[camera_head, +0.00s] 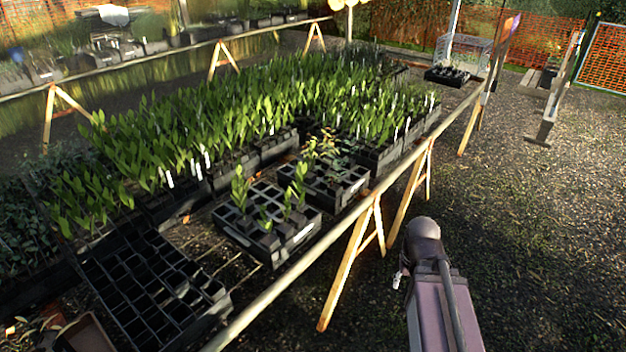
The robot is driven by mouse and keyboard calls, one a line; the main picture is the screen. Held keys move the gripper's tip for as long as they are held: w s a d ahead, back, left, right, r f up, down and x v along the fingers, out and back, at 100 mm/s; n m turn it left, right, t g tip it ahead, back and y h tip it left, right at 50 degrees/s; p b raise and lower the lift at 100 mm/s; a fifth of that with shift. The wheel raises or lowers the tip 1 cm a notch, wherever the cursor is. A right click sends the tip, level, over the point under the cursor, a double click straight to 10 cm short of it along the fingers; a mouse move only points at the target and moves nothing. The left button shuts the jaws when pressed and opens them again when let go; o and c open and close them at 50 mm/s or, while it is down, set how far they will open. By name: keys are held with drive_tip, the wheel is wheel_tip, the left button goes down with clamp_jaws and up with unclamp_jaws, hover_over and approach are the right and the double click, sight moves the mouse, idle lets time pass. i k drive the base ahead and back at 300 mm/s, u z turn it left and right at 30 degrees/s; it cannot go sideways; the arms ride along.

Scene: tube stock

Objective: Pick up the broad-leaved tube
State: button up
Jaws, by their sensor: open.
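A black cell tray (268,228) stands near the front edge of the bench, mostly with empty cells. Which one is the broad-leaved tube of the task I cannot tell for sure. Part of my arm shows at the lower right, outside the bench rail and apart from the tray. My gripper's fingers cannot be made out.
A tray of sparse, reddish small-leaved plants (322,153) stands just behind. Dense green plants (270,100) fill the bench beyond. An empty black tray (150,290) lies at the front left. A pale rail (300,262) on wooden trestles (350,262) edges the bench. Gravel ground at right is open.

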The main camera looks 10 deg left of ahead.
sight(311, 177)
drive_tip(key=u, duration=0.1)
drive_tip(key=i, duration=1.05)
drive_tip(key=u, duration=0.6)
